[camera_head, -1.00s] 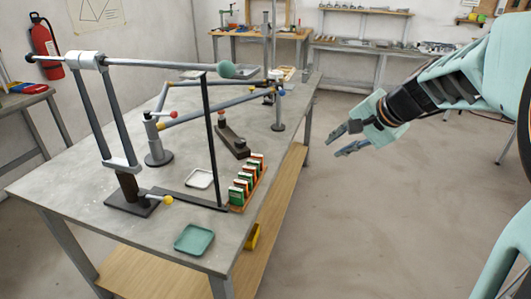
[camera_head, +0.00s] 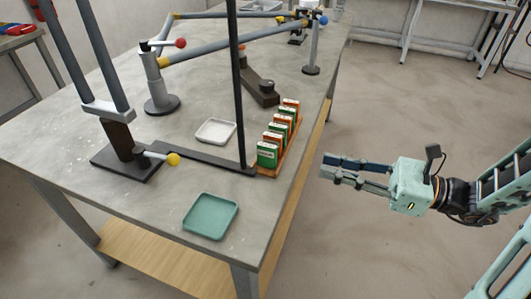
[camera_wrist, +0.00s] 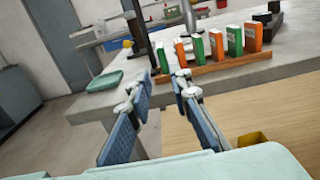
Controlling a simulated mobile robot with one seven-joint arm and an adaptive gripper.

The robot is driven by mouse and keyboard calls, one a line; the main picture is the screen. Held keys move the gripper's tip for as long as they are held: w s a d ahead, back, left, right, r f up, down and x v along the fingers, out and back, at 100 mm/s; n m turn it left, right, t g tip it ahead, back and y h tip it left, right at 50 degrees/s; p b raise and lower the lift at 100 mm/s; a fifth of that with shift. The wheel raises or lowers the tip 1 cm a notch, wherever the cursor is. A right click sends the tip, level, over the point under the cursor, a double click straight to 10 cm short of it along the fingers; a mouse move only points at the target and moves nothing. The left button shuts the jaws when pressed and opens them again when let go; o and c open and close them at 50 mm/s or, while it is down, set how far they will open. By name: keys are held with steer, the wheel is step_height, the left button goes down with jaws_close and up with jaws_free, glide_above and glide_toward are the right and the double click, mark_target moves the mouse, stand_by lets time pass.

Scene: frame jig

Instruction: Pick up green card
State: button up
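Green cards and orange cards stand upright in alternation in a wooden rack near the table's right edge. The nearest green card (camera_head: 268,155) is at the front end of the row in the head view. In the wrist view, that green card (camera_wrist: 162,57) is leftmost, and another green card (camera_wrist: 198,47) stands between orange ones. My gripper (camera_head: 326,167) is off the table's right side, pointing left toward the rack, apart from it. In the wrist view my gripper (camera_wrist: 160,84) is open, with nothing between its fingers.
A teal tray (camera_head: 211,216) lies at the table's near corner, and a white tray (camera_head: 216,131) lies behind it. A thin black post (camera_head: 239,80) rises just left of the rack. A yellow bin (camera_wrist: 250,139) is below the table. The floor around my arm is clear.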

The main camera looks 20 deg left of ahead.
glide_toward(267, 153)
steer(key=a, duration=0.2)
steer(key=a+b, duration=0.1)
steer(key=a, duration=0.1)
steer(key=w+a+b, duration=0.1)
steer(key=a, duration=0.1)
steer(key=shift+a+r, duration=0.1)
steer(key=shift+r, duration=0.3)
jaws_close()
